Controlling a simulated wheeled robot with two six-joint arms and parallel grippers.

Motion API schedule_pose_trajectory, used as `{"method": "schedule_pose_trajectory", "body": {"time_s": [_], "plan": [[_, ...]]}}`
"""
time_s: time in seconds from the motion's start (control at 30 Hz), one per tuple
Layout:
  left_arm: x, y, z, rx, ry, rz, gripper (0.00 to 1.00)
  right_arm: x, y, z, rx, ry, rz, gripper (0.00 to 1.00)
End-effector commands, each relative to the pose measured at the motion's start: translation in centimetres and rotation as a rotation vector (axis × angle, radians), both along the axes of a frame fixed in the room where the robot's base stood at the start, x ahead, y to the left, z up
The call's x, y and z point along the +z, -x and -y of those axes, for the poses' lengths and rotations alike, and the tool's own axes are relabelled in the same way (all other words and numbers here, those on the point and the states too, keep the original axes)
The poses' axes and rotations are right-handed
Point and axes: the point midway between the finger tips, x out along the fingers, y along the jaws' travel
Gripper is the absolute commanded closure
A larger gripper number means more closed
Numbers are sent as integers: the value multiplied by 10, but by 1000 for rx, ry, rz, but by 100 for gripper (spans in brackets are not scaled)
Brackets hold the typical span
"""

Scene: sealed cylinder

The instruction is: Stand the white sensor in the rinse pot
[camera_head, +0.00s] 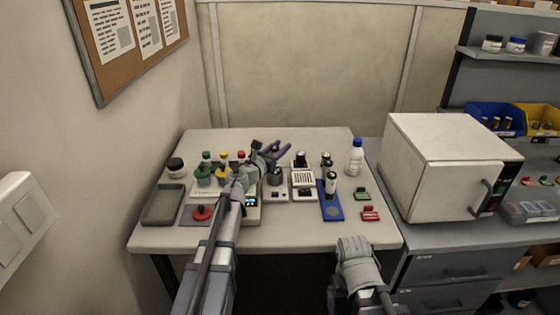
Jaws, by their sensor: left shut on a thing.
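My left arm reaches in from the bottom to the middle of the table, and my left gripper (277,151) is above and just behind a grey pot (276,178). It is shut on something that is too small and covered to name. The grey pot may be the rinse pot; I cannot see into it. I cannot pick out the white sensor with certainty. A blue stand (331,212) right of the pot bears two dark-topped cylinders (331,184), with a bare round spot at its front. My right arm is low at the bottom; its fingertips do not show.
A white device (302,179) stands between pot and blue stand. A bottle with a blue cap (355,158), green and red clips (370,214), a grey tray (149,205) and colour-capped vials surround the work area. A white oven (440,160) stands right. The table's front (290,240) is clear.

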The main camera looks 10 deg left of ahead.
Motion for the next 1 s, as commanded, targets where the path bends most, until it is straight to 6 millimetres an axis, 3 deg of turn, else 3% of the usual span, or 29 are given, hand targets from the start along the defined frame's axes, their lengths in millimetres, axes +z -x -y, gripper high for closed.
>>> {"method": "schedule_pose_trajectory", "body": {"time_s": [0.3,0.77,0.8,1.0], "plan": [[-36,0,0,0,0,0,100,-37,0,0,0,0,0,3],[-41,0,0,0,0,0,100,-41,0,0,0,0,0,3],[-39,0,0,0,0,0,57,-39,0,0,0,0,0,3],[-39,0,0,0,0,0,35,-39,0,0,0,0,0,3]]}}
